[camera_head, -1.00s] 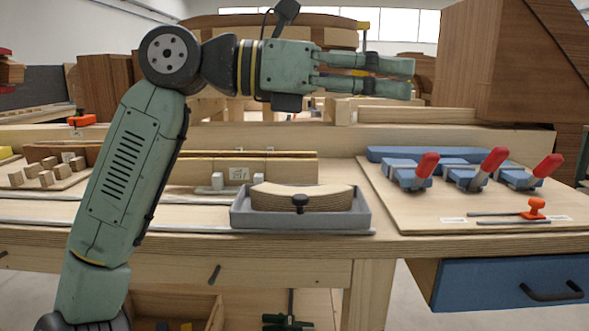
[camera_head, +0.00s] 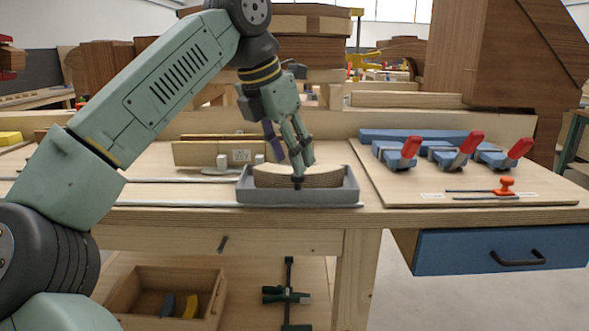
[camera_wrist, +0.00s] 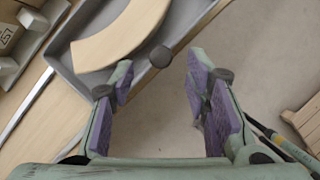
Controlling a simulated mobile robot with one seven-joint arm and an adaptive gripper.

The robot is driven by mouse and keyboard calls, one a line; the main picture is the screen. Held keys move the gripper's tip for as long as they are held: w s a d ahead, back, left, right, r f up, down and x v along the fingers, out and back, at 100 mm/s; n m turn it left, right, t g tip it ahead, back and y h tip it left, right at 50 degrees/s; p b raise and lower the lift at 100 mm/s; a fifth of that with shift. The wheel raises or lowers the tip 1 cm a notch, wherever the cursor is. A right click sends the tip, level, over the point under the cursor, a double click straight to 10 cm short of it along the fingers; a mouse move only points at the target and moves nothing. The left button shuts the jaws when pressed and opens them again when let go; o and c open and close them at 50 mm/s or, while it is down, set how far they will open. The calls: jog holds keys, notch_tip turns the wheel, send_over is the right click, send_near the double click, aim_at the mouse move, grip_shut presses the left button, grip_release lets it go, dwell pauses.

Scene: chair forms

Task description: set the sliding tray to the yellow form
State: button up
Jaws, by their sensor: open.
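The sliding tray (camera_head: 345,193) is a grey, shallow tray on the workbench, holding a curved light-wood piece (camera_head: 330,178). A dark round knob (camera_wrist: 161,56) stands at the tray's front side. A yellow block (camera_head: 10,138) lies at the bench's far left; I cannot tell if it is the yellow form. My gripper (camera_head: 301,161) points down at the tray's front, its tips close to the knob. In the wrist view its purple-padded fingers (camera_wrist: 160,74) are apart, and the knob shows near the gap between the tips. Contact cannot be told.
A metal rail (camera_head: 170,206) runs along the bench front. A board with several blue clamps (camera_head: 455,155) lies to the right. Below are a blue drawer (camera_head: 480,250) and an open wooden box (camera_head: 150,300) with blue and yellow pieces. My arm hides much of the left bench.

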aim_at(294, 176)
jog(key=shift+x, duration=1.85)
jog(key=shift+c, duration=0.5)
grip_shut()
